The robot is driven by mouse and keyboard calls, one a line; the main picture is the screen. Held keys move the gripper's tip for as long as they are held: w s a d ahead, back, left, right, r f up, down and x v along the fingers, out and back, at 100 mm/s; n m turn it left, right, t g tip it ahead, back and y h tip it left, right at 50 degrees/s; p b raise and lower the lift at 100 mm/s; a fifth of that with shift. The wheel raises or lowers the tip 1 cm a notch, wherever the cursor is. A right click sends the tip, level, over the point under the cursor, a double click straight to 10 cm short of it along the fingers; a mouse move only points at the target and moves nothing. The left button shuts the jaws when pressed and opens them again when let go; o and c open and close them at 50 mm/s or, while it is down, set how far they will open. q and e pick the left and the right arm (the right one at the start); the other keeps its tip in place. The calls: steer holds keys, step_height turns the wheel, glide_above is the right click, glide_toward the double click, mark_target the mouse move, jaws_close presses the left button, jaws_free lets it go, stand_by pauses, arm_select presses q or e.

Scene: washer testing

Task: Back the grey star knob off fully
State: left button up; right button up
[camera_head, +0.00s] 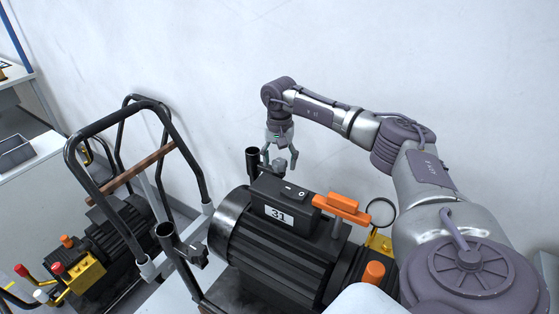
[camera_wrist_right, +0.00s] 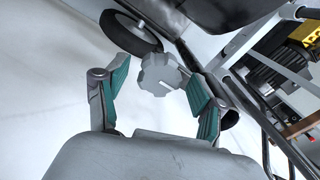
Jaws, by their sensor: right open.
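The grey star knob (camera_wrist_right: 160,74) shows in the right wrist view, just beyond my right gripper (camera_wrist_right: 155,92), between the lines of its two teal-padded fingers. The fingers are spread apart and do not touch it. In the head view my right gripper (camera_head: 280,162) points down behind the black machine marked 31 (camera_head: 280,250), near an upright black tube (camera_head: 252,160). The knob is small there and hard to tell from the fingertips. My left gripper is not in view.
A black wheel (camera_wrist_right: 131,34) lies close behind the knob in the wrist view. An orange handle (camera_head: 342,208) tops the machine. A second machine on a black-framed cart (camera_head: 100,250) stands at left. The white wall is close behind my right arm.

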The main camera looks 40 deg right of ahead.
mark_target(279, 161)
step_height(279, 161, up, 12)
stand_by(0.6)
stand_by(0.4)
